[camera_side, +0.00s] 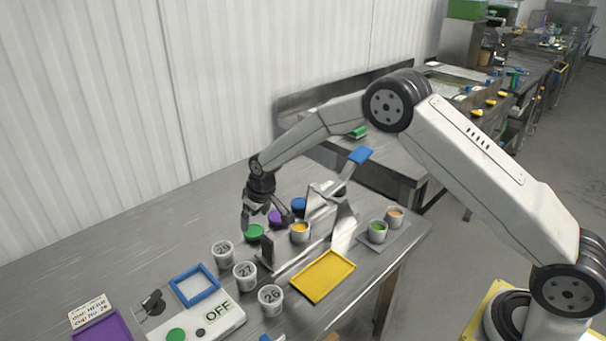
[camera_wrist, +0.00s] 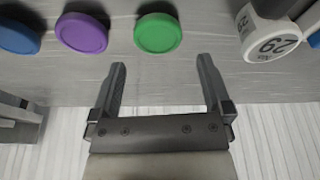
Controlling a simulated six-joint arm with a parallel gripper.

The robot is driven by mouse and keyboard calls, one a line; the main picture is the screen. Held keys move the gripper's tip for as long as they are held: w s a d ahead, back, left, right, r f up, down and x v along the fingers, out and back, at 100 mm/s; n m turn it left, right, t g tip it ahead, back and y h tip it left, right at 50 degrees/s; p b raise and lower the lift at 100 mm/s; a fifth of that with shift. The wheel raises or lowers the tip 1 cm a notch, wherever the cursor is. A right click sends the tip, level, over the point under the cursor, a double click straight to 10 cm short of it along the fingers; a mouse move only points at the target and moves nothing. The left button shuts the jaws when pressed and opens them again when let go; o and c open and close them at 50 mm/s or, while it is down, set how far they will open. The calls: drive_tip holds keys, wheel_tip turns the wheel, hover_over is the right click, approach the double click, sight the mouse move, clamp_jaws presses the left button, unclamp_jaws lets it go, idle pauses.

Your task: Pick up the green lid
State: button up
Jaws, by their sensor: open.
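The green lid (camera_side: 254,233) is a round disc lying on the grey table, in a row with a purple lid (camera_side: 276,218) and a blue lid (camera_side: 298,206). In the wrist view the green lid (camera_wrist: 158,33) lies ahead of my gripper (camera_wrist: 160,75), roughly centred between the fingers but beyond their tips. The fingers are spread apart with nothing between them. In the side view my gripper (camera_side: 261,222) hangs just above the table near the green and purple lids.
White numbered cups stand close by: cup 29 (camera_side: 223,252), cup 27 (camera_side: 245,275) and cup 26 (camera_side: 270,299). A metal stand (camera_side: 338,215) with a cup of orange content (camera_side: 300,232) stands right. A yellow tray (camera_side: 323,276) and blue frame (camera_side: 195,285) lie in front.

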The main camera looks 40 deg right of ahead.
sight(254, 230)
drive_tip(key=shift+x, duration=2.6)
drive_tip(key=shift+d, duration=0.15)
drive_tip(key=c, duration=1)
